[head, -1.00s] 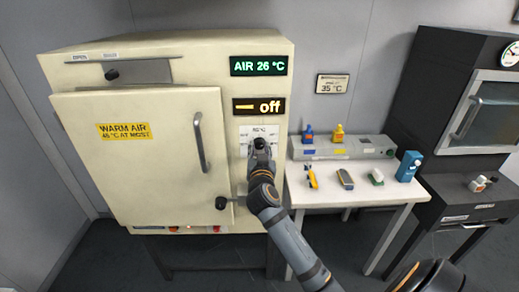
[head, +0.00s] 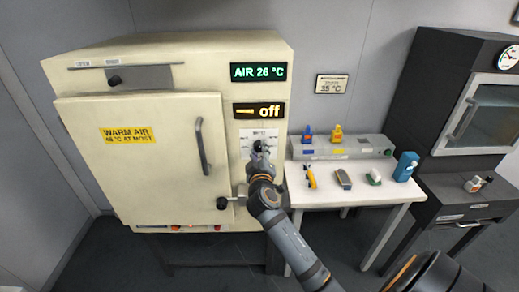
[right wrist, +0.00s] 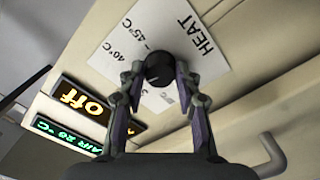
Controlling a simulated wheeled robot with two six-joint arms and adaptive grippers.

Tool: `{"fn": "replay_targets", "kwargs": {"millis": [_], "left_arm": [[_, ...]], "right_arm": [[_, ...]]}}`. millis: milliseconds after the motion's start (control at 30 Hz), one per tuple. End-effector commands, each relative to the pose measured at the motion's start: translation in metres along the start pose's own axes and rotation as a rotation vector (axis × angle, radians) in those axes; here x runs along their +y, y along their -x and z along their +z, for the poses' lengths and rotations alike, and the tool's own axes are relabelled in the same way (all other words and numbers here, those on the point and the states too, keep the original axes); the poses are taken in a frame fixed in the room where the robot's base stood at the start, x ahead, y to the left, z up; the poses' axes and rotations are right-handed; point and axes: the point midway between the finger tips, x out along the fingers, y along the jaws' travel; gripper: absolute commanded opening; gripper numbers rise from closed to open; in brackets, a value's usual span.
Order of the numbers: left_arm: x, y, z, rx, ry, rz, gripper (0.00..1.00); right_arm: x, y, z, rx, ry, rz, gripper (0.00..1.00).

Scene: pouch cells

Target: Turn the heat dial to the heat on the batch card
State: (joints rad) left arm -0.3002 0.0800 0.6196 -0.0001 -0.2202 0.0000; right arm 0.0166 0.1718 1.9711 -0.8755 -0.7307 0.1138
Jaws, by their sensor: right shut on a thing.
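The heat dial (right wrist: 159,69) is a black knob on a white scale plate (right wrist: 205,38) marked HEAT, with 40 °C and 45 °C readable in the right wrist view. In the head view the dial (head: 259,146) sits on the right side of the cream oven's front. My right gripper (right wrist: 158,76) is shut on the dial, one finger on each side; it also shows in the head view (head: 260,155). The batch card (head: 331,84) on the wall reads 35 °C. The display (head: 259,110) reads off, and the air display (head: 258,72) reads AIR 26 °C. My left gripper is not in view.
The oven door (head: 150,165) is closed, with a vertical handle (head: 201,147) and a black latch knob (head: 222,202) left of my right arm. A white table (head: 345,195) with small tools and bottles stands to the right. A dark cabinet (head: 440,110) stands beyond it.

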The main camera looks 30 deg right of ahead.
Motion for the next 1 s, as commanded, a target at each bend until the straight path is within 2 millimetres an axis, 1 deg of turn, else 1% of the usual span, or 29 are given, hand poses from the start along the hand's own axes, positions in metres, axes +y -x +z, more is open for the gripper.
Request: {"fn": "replay_targets", "kwargs": {"millis": [33, 200, 400, 667, 1000], "left_arm": [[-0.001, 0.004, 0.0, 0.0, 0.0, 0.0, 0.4], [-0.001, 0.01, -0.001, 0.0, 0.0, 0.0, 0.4], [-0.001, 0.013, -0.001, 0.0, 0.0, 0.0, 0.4], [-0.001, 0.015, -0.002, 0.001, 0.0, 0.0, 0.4], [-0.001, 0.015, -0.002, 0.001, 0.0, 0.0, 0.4]], "right_arm": [[0.001, 0.0, -0.001, -0.001, 0.035, 0.0, 0.02], [0.001, 0.0, -0.001, 0.0, 0.145, -0.001, 0.02], [0.001, 0.0, -0.001, 0.001, 0.232, 0.0, 0.02], [0.0, 0.0, -0.001, 0.001, 0.28, 0.0, 0.02], [0.0, 0.0, 0.0, 0.001, 0.284, 0.001, 0.02]]}}
